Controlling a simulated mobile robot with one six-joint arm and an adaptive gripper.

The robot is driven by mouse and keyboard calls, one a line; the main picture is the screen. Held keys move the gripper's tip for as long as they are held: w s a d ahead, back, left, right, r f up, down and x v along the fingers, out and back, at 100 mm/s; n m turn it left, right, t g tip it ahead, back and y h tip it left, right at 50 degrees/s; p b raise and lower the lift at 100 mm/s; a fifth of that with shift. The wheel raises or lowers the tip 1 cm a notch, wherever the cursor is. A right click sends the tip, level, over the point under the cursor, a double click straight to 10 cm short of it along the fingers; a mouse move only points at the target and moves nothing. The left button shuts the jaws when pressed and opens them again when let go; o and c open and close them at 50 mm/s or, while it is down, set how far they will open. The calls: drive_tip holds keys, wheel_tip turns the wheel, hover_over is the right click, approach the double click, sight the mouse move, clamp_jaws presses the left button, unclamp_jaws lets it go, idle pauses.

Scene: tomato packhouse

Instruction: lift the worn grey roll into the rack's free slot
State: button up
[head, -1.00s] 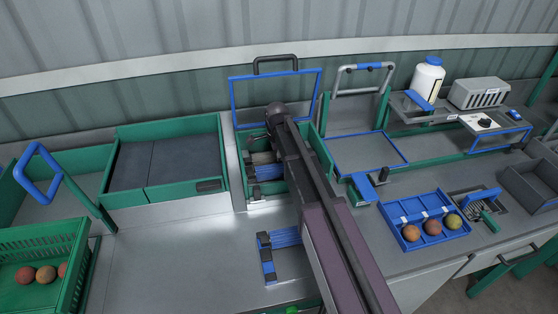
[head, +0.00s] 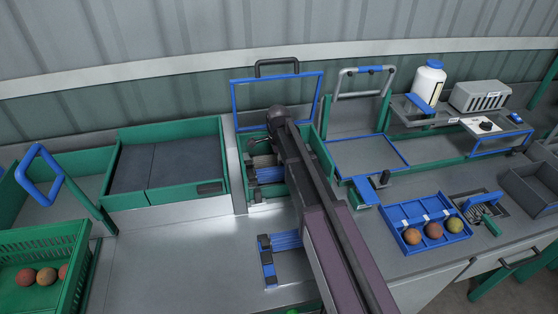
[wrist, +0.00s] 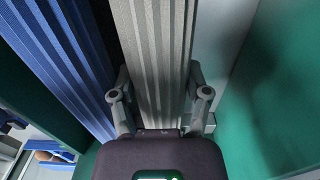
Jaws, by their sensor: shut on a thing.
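The worn grey roll (wrist: 158,50) is long and ribbed, and runs up the middle of the wrist view. My gripper (wrist: 160,100) is shut on it, with one finger at each side. A blue ribbed roll (wrist: 68,60) lies beside it on the left in that view. In the head view, the grey roll (head: 262,160) shows partly inside a green-walled bay, with the blue roll (head: 269,175) in front of it. My arm hides the gripper and much of the bay there. Another blue ribbed roll (head: 286,240) lies at a small rack (head: 268,262) on the bench, partly hidden by my arm.
A blue-framed clear lid (head: 278,92) stands open behind the bay. A green wall (wrist: 270,100) is close on the right in the wrist view. A blue tray (head: 398,209) with tomatoes sits to the right. The steel bench (head: 170,255) is clear left of the rack.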

drive_tip(key=shift+r, duration=0.1)
drive_tip(key=shift+s+r+p, duration=0.2)
drive_tip(key=shift+r+p, duration=0.35)
drive_tip(key=shift+p, duration=0.15)
wheel_tip(320, 180, up, 11)
drive_tip(key=p, duration=1)
drive_tip(key=shift+f, duration=0.2)
drive_tip(key=s+d, duration=0.2)
drive_tip(key=s, duration=0.7)
drive_tip(key=s+d, duration=0.2)
drive_tip(key=s, duration=0.8)
drive_tip(key=shift+f, duration=0.25)
drive_tip(key=shift+s, duration=0.1)
